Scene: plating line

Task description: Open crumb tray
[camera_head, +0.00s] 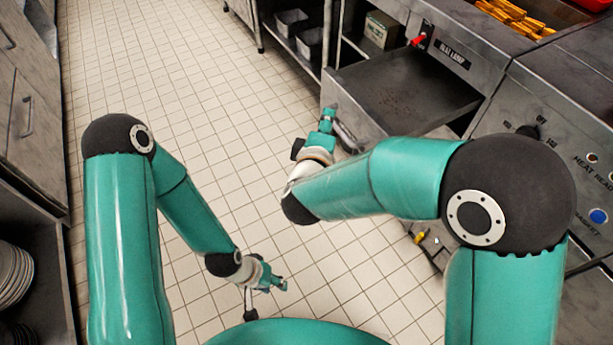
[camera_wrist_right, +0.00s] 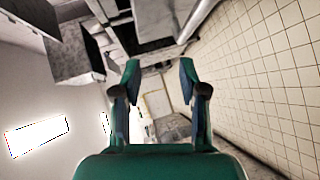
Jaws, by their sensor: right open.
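The crumb tray (camera_head: 400,92) is a dark, shallow metal drawer. It stands pulled out from the counter on the right, and its inside shows some dark specks but is otherwise bare. Its front panel faces left, towards the aisle. My right gripper (camera_head: 338,128) is close to that front panel and partly covers it; I cannot tell whether they touch. In the right wrist view the right gripper (camera_wrist_right: 160,78) has its fingers apart with nothing between them. My left gripper (camera_head: 275,287) is low over the floor, well away from the tray; its jaws are too small to read.
A red switch (camera_head: 418,40) and a heat lamp label sit on the counter above the tray. Fried food (camera_head: 515,14) lies at the top right. Shelves with metal pans (camera_head: 291,20) stand behind. Plates (camera_head: 14,275) are at lower left. The tiled floor (camera_head: 150,70) is clear.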

